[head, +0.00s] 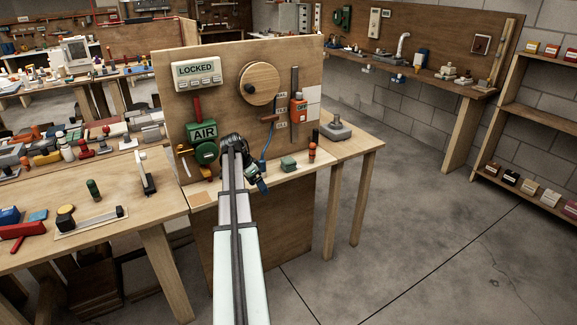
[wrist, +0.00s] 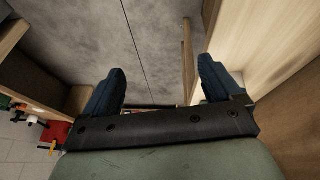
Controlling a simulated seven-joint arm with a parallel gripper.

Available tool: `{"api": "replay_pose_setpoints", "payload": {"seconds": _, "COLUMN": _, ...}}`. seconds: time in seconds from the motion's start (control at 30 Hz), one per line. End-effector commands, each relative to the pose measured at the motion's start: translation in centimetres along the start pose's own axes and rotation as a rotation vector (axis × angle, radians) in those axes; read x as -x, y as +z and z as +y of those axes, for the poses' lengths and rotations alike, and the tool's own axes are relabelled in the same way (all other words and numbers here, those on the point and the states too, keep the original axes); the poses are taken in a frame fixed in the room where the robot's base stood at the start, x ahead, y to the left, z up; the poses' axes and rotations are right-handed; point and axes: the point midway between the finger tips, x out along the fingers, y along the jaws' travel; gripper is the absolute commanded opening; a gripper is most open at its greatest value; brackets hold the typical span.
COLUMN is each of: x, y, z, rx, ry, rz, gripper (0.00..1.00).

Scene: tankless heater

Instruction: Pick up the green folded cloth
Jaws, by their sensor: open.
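A small green block-like thing that looks like the green folded cloth (head: 288,163) lies on the narrow wooden ledge in front of the upright panel, in the head view. My gripper (head: 260,180) is just left of it at the ledge, apart from it. In the wrist view my gripper (wrist: 161,70) has its two dark blue fingers spread open. Only floor and wood show between and beyond them, and nothing is held. The cloth cannot be made out in the wrist view.
An upright wooden panel (head: 225,75) stands behind the ledge, with a green AIR device (head: 204,139) on it. An orange and dark upright item (head: 312,151) stands right of the cloth. A side table (head: 352,143) is further right. The concrete floor (head: 420,210) right of it is clear.

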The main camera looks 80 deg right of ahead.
Motion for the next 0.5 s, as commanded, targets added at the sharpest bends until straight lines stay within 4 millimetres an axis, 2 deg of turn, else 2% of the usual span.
{"api": "replay_pose_setpoints", "payload": {"seconds": 0.03, "x": 0.7, "y": -3.9, "z": -0.3, "rx": -0.031, "ry": -0.009, "rz": 0.034, "gripper": 0.92}}
{"api": "replay_pose_setpoints", "payload": {"seconds": 0.13, "x": 1.5, "y": -10.6, "z": -0.8, "rx": -0.075, "ry": -0.024, "rz": 0.096, "gripper": 0.92}}
{"api": "replay_pose_setpoints", "payload": {"seconds": 0.2, "x": 1.6, "y": -14.8, "z": -2.1, "rx": -0.098, "ry": -0.036, "rz": 0.114, "gripper": 0.92}}
{"api": "replay_pose_setpoints", "payload": {"seconds": 0.3, "x": 0.8, "y": -17.4, "z": -4.3, "rx": -0.114, "ry": -0.049, "rz": 0.096, "gripper": 0.92}}
{"api": "replay_pose_setpoints", "payload": {"seconds": 0.5, "x": -0.9, "y": -18.9, "z": -7.5, "rx": -0.129, "ry": -0.068, "rz": 0.037, "gripper": 0.92}}
